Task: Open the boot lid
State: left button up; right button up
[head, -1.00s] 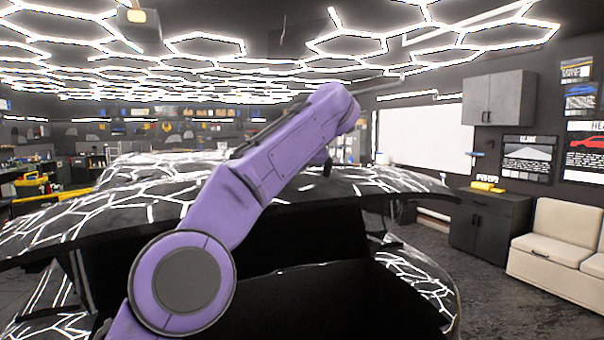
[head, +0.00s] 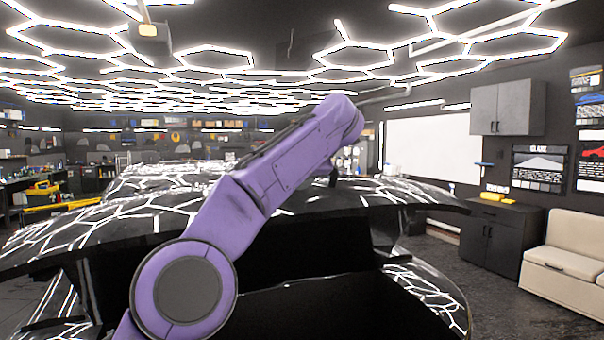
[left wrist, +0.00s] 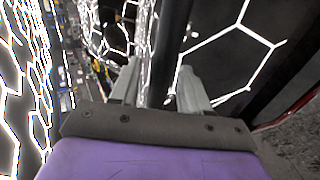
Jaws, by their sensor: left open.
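The boot lid (head: 125,228) is a glossy black panel with white hexagon light reflections. It stands raised across the middle of the head view, with the dark boot opening (head: 300,245) beneath it. My purple left arm reaches over the lid, and its hand is mostly hidden at the far end. In the left wrist view my left gripper (left wrist: 158,66) is open, with its two grey fingers apart. A dark bar or edge runs between them; I cannot tell whether it touches a finger. My right gripper is not in view.
The car's glossy rear bodywork (head: 428,290) is below right of the opening. A dark cabinet (head: 490,245) and a beige bench (head: 565,270) stand at the right, with clear floor between them and the car. A yellow toolbox (head: 42,190) is at the far left.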

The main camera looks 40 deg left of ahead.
pick_arm(q)
jog(key=v, duration=1)
jog(key=shift+d+r, duration=0.1)
jog(key=shift+r, duration=0.05)
